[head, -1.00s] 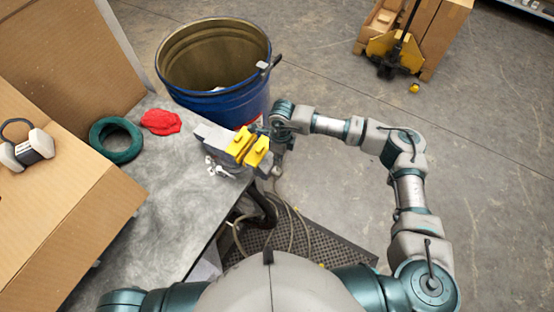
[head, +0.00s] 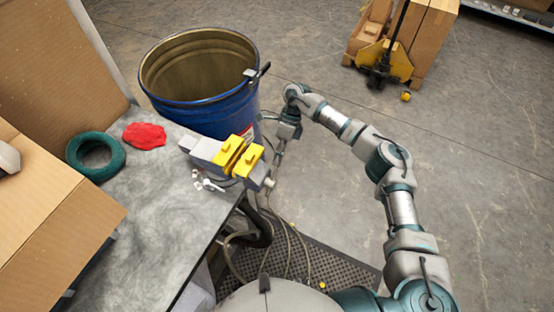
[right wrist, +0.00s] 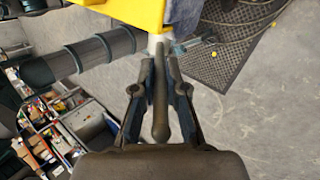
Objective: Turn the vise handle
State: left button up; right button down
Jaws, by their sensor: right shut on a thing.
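The vise (head: 215,152), grey with yellow jaw covers, is fixed at the right corner of the metal bench. Its handle is a dark, thin bar (right wrist: 160,100), seen in the right wrist view lying lengthwise between my fingers. My right gripper (head: 277,160) reaches down to the right side of the vise. It also shows in the right wrist view (right wrist: 159,88), shut on the handle, with a finger on either side. In the head view the handle is small and hard to tell from the fingers.
A blue drum (head: 205,105) stands close behind the vise. On the bench (head: 150,235) are a green ring (head: 78,165), a red cloth (head: 144,135) and a cardboard box (head: 50,225). Hoses and a black mat (head: 325,270) lie below.

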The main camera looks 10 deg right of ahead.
jog(key=shift+w, duration=0.1)
jog(key=c, duration=1.2)
grip_release()
jog(key=v, duration=1.2)
jog(key=shift+w+f, duration=0.1)
jog(key=shift+w, duration=0.05)
